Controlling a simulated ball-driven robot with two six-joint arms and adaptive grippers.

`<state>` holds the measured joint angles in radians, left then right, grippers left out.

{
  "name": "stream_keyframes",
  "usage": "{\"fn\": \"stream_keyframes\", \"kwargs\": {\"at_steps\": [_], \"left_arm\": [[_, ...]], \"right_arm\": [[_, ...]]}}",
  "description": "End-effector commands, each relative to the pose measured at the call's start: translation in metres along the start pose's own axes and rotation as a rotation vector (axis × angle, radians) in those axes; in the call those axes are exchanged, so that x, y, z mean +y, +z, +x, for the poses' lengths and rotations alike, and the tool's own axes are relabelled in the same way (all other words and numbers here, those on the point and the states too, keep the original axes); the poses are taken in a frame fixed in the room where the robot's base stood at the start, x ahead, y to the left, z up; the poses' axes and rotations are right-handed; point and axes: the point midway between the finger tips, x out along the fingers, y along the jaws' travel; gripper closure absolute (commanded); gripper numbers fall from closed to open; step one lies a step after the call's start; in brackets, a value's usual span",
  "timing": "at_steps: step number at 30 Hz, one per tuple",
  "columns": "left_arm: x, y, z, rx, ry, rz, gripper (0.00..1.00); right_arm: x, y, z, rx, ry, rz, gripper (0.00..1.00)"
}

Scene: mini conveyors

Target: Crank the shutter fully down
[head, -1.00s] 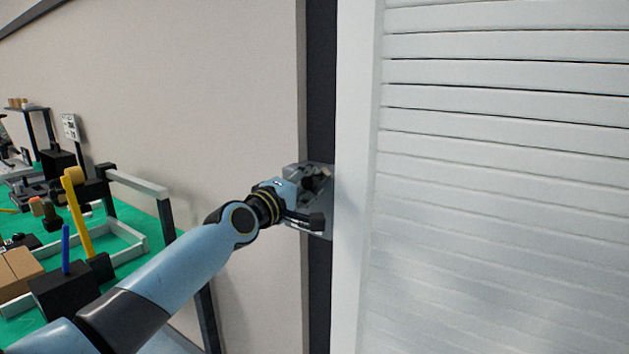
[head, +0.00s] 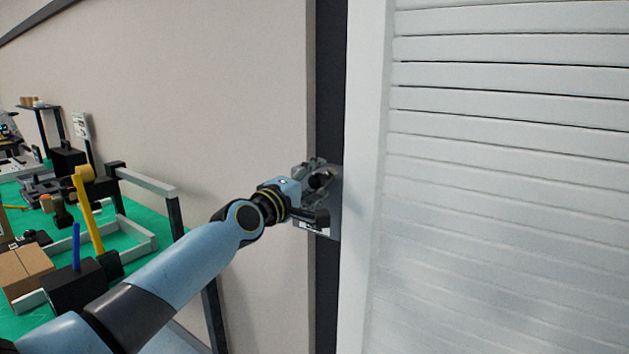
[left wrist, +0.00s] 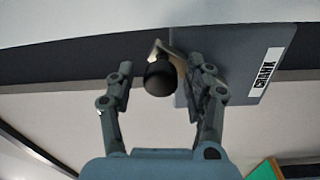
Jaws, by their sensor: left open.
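The shutter (head: 500,200) is a wide panel of pale horizontal slats filling the right of the head view; its lower edge is out of view. Left of its white frame, a grey crank plate (head: 334,212) is mounted on a dark post. My left gripper (head: 318,176) is at this plate. In the left wrist view, a round black crank knob (left wrist: 160,79) on a short pale arm lies between the spread fingers of my left gripper (left wrist: 162,82). The right finger looks close to the knob; contact is unclear. The plate (left wrist: 232,75) carries a "CRANK" label. My right gripper is out of view.
A green-topped table (head: 135,264) at the left holds a cardboard box (head: 22,270), a yellow bar (head: 88,212) and several dark fixtures. A plain beige wall (head: 210,110) lies between the table and the post.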

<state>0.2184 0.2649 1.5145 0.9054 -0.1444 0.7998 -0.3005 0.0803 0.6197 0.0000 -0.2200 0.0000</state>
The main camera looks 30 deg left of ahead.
Motion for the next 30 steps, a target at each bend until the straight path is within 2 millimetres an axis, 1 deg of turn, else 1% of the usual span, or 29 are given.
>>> {"fn": "stream_keyframes", "kwargs": {"at_steps": [5,8,11,15,19,24,30], "left_arm": [[-0.001,0.0,-0.002,-0.001,-0.002,0.0,0.47],[-0.001,0.0,-0.01,-0.001,-0.002,0.001,0.47],[-0.002,0.0,-0.026,-0.002,-0.003,0.003,0.47],[-0.002,0.0,-0.055,-0.002,-0.003,0.007,0.47],[-0.001,0.0,-0.078,-0.002,-0.003,0.007,0.47],[-0.001,0.0,-0.1,-0.002,-0.002,0.005,0.47],[-0.001,-0.001,-0.114,0.001,-0.003,0.004,0.47]], "right_arm": [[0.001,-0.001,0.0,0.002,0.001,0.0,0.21],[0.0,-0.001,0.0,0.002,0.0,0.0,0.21],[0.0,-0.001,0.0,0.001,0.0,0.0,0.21],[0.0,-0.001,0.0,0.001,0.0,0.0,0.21],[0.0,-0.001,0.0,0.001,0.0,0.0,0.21],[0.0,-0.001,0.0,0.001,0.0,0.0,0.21],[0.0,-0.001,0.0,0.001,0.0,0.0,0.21]]}}
